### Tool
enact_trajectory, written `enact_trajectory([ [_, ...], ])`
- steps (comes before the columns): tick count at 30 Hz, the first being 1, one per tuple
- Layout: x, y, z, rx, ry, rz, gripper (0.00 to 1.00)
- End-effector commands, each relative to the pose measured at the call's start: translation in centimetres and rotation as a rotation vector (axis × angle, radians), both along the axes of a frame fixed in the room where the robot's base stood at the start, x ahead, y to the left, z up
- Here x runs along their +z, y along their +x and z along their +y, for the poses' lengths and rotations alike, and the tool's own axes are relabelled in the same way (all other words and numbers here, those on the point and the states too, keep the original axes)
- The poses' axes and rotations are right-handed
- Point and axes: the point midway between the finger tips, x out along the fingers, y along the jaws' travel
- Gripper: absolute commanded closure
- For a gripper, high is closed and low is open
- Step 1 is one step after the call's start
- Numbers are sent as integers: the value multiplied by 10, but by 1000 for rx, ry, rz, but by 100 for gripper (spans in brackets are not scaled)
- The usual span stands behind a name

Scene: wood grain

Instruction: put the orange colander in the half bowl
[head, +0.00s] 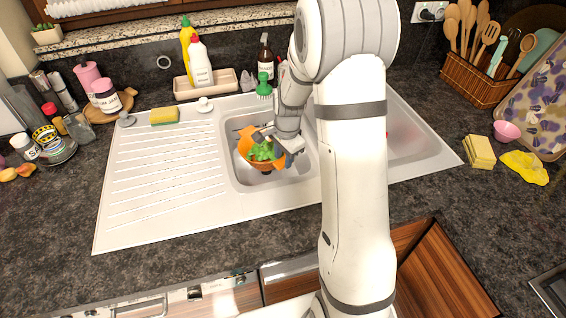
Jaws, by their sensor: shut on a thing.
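The orange colander (245,143) is in the head view, within the outline of the half bowl (304,168), the small left basin of the sink. It holds leafy green food (264,151) and looks tilted. My gripper (272,136) is shut on the colander at its right side. The gripper body covers part of the colander's right rim. I cannot tell whether the colander's underside touches the basin floor. A dark drain shows just below it.
The ribbed drainboard (165,175) to the left is mostly clear. A yellow sponge (164,116) and a white plug lie along its back edge. A tray with bottles (201,66) stands behind the sink. My arm hides part of the larger right basin (415,140).

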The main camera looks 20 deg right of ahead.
Motion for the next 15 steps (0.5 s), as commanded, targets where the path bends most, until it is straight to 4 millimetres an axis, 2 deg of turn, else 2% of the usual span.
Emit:
enact_trajectory([
  [6,-29,0,1,2,1,3,100],
  [13,-33,-1,1,3,0,1,100],
  [14,-34,-1,2,3,0,3,63],
  [15,-34,-1,2,3,0,3,60],
])
